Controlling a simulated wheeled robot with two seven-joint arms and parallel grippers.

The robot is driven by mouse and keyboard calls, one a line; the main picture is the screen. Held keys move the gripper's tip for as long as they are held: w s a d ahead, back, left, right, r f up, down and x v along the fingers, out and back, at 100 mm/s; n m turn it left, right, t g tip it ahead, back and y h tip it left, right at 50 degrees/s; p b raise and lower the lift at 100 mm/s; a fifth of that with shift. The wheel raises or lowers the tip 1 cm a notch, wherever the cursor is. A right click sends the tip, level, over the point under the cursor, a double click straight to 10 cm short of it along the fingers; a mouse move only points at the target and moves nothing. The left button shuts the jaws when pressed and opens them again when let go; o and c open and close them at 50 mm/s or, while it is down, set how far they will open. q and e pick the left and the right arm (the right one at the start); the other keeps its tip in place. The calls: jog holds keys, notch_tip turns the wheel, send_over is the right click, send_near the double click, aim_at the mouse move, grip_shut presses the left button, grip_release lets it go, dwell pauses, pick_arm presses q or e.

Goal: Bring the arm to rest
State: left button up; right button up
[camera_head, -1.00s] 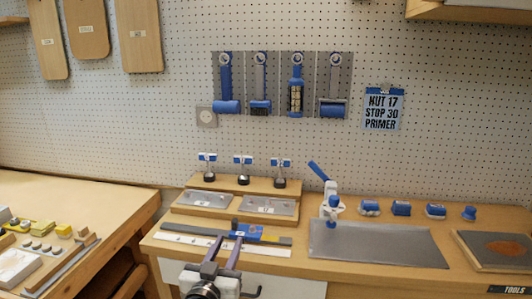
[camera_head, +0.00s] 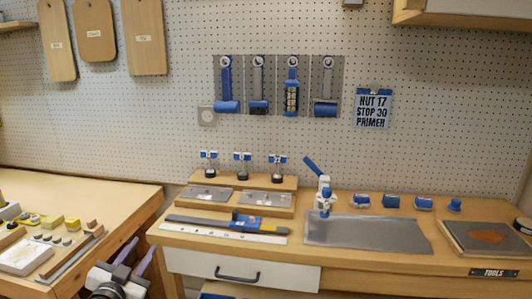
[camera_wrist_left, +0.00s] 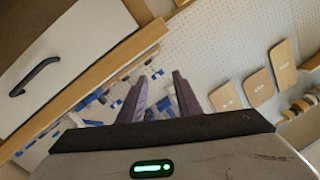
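My left gripper (camera_head: 134,258) is at the lower left in the head view, in front of the gap between the two benches. Its two purple-grey fingers are apart with nothing between them. In the left wrist view the fingers (camera_wrist_left: 160,97) also stand apart and empty, with the bench and pegboard beyond them. My right gripper is not in view.
The main bench holds a grey mat (camera_head: 368,233), a blue-and-white clamp (camera_head: 323,196), a ruler strip (camera_head: 222,231) and a stepped wooden stand (camera_head: 240,182). Its drawer (camera_head: 235,270) is shut. The left bench (camera_head: 85,195) carries yellow and wooden blocks.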

pick_arm(q)
jog(key=s+a+r+m+y, duration=0.15)
jog(key=a+r, duration=0.25)
jog(key=a, duration=0.8)
jog(key=s+d+f+g+h, duration=0.1)
jog(key=s+d+f+g, duration=0.3)
jog(key=s+f, duration=0.8)
jog(key=s+d+f+g+h, duration=0.1)
jog(key=s+d+f+g, duration=0.1)
jog(key=s+d+f, duration=0.75)
jog(key=s+d+f+g, duration=0.15)
jog(key=s+f, duration=0.25)
jog(key=s, duration=0.5)
jog(key=s+d+f+g, duration=0.15)
jog(key=s+f, duration=0.25)
jog(key=s, duration=0.5)
jog(key=d+n+h, duration=0.1)
jog(key=d+n, duration=0.4)
jog(key=d, duration=0.7)
jog(key=shift+w+r, duration=0.35)
jog(key=shift+w, duration=0.1)
